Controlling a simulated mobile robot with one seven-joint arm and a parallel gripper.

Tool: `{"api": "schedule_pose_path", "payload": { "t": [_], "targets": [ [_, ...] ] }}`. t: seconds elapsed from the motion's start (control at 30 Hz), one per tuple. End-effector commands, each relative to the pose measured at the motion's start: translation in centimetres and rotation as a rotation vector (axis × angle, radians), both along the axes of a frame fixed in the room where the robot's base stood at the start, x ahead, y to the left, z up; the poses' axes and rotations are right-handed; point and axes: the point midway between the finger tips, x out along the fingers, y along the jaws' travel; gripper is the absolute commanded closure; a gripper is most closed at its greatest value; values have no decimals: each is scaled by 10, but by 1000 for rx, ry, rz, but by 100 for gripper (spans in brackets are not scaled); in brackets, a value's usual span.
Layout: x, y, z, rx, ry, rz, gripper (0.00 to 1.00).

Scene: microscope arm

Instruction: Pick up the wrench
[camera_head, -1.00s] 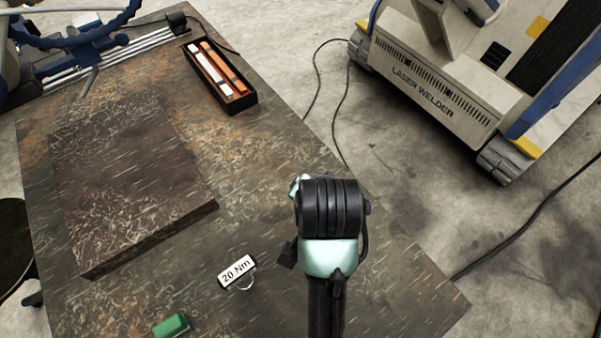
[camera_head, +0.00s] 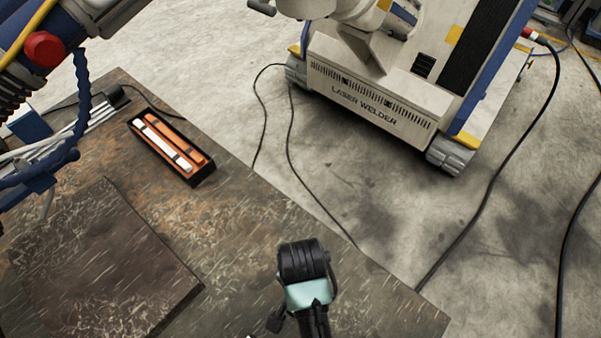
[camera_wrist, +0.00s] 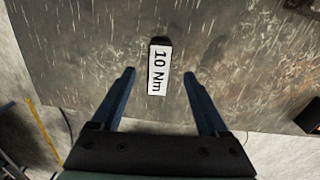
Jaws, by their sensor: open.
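I cannot make out a clear wrench in either view. In the wrist view, my gripper (camera_wrist: 159,74) is open, with its two blue fingers apart and empty. A white label reading "10 Nm" (camera_wrist: 158,78), with a dark end, shows between and beyond the fingertips over the worn metal table (camera_wrist: 100,38). I cannot tell its distance from the fingers. In the head view, my arm's teal and black end section is at the bottom centre and its fingers are not clearly visible.
In the head view, a black box (camera_head: 204,178) with orange and white bars sits on the table (camera_head: 235,235). A thick dark plate (camera_head: 95,265) lies at left. Blue machinery (camera_head: 75,125) stands upper left. The laser welder (camera_head: 375,105) and cables are on the floor beyond.

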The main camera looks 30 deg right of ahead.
Motion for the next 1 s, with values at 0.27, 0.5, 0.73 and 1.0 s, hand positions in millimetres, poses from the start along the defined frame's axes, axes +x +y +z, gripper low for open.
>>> {"api": "schedule_pose_path", "payload": {
  "t": [0.27,0.5,0.73,1.0],
  "targets": [
    [-5,3,-27,1,3,1,22],
    [-5,4,-54,-1,0,1,22],
    [-5,4,-55,-1,-2,1,22],
    [-5,4,-55,-1,-2,1,67]
  ]
}}
